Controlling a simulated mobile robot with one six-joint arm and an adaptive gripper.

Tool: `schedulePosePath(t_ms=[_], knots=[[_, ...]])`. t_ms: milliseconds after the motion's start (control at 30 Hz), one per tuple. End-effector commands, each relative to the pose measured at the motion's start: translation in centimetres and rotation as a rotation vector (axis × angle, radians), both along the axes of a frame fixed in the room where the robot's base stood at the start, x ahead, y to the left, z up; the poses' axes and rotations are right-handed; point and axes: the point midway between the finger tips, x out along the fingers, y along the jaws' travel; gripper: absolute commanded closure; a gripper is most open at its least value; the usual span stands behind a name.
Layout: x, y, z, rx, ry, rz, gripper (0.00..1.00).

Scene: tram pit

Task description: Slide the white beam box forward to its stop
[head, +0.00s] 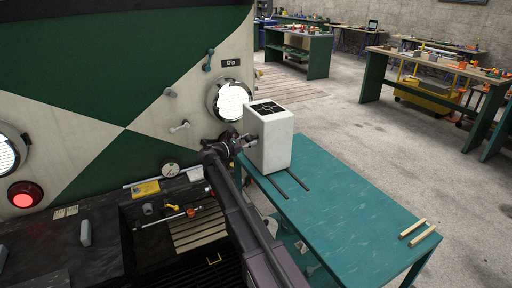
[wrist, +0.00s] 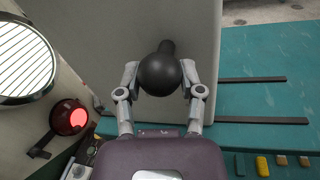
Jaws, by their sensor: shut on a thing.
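The white beam box (head: 275,142) stands upright at the far left end of the teal table (head: 345,215), with a black target mark on its top. Two dark parallel rails (head: 290,182) run along the table from under it. In the wrist view the box's grey-looking side (wrist: 100,55) fills the upper middle. A round black knob (wrist: 160,72) sticks out from that side. My gripper (wrist: 160,80) is shut on the knob, one finger on each side of it. In the head view my gripper (head: 236,143) is at the box's left side, partly hidden by my arm.
The green and cream tram front (head: 130,90) stands close on the left, with a round headlamp (head: 232,98) near the box and a red lamp (head: 25,194). Two wooden strips (head: 418,232) lie at the table's near right end. The table between is clear.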

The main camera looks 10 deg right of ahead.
Motion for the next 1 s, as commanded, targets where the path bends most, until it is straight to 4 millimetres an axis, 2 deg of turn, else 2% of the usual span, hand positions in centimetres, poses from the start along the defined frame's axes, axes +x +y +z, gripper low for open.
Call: schedulePosePath(t_ms=[33,200,333,633,667,733,767,1000], knots=[[1.6,0.4,0.0,-0.001,0.000,0.000,1.00],[4.0,1.2,0.0,-0.001,0.000,0.000,1.00],[4.7,1.4,0.0,-0.001,0.000,0.000,1.00],[4.9,1.5,0.0,-0.002,0.000,0.005,1.00],[4.9,1.5,0.0,-0.002,0.000,0.006,0.42],[5.0,1.6,0.0,-0.002,0.000,0.006,0.21],[4.9,1.6,0.0,-0.002,0.000,0.006,0.16],[4.7,1.5,0.0,0.000,0.000,0.002,0.16]])
